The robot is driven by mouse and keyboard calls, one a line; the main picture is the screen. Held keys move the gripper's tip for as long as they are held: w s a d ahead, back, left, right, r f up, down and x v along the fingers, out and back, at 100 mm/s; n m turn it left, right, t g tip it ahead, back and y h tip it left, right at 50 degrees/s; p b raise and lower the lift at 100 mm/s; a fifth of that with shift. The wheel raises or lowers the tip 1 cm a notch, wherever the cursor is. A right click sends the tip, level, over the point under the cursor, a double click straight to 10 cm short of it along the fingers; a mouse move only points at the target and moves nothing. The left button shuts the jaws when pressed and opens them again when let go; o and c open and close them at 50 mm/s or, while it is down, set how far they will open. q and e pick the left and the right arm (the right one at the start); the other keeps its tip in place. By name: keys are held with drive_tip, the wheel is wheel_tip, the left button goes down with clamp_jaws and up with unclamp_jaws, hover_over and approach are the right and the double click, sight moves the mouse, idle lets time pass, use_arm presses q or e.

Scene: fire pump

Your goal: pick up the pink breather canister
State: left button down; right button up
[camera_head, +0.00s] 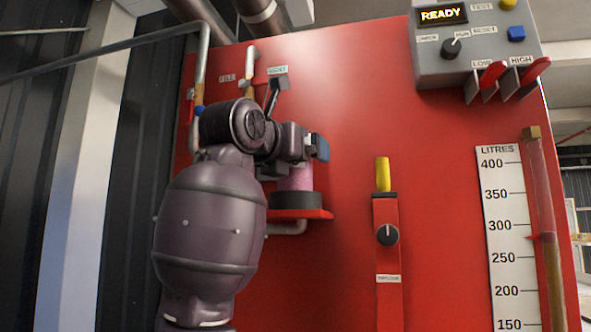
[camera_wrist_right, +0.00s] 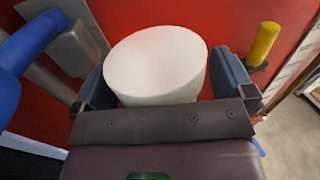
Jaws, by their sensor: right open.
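The pink breather canister (camera_head: 296,181) stands upright in a dark round base on a small red shelf on the red panel. My right gripper (camera_head: 297,162) is at its top in the head view and hides part of it. In the right wrist view a pale round top (camera_wrist_right: 155,62), apparently the canister's, lies between the two fingers of my right gripper (camera_wrist_right: 166,84). The fingers are spread wide, one on each side of it. I cannot tell whether either finger touches it. My left gripper is in neither view.
A red shelf (camera_head: 317,214) carries the canister, with a grey pipe below. A yellow handle (camera_head: 382,174) stands to the right; it shows in the right wrist view (camera_wrist_right: 263,44). A blue lever (camera_wrist_right: 30,42) is close at the left there. A grey control box (camera_head: 470,45) is upper right.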

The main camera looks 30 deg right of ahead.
drive_tip(key=c, duration=1.1)
